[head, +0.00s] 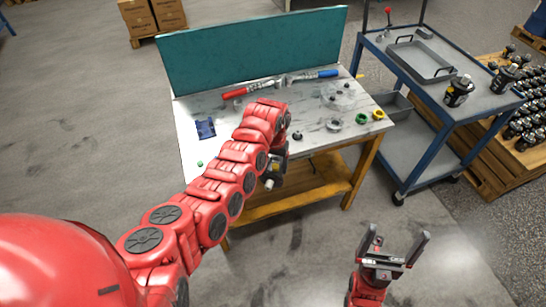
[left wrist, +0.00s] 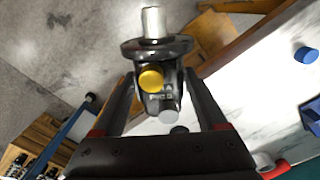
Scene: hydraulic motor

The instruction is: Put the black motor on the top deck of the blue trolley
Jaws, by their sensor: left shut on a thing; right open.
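A black motor (left wrist: 158,72) with a silver shaft and a yellow cap is between the two fingers of my left gripper (left wrist: 158,95), which is shut on it. In the head view this motor (head: 271,182) shows in part below my left arm, in front of the table's front edge. My left gripper (head: 277,168) is mostly hidden there by the arm. The blue trolley (head: 425,110) stands to the right of the table. Its top deck (head: 440,50) holds a tray and two black motors (head: 458,92). My right gripper (head: 393,250) is open and empty above the floor.
The worktable (head: 305,120) with a teal back panel (head: 255,50) holds red and blue handled tools, a dark blue item (head: 205,129) and several small parts. A grey tray (head: 420,60) takes up part of the trolley deck. A wooden pallet (head: 500,150) with many motors stands right.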

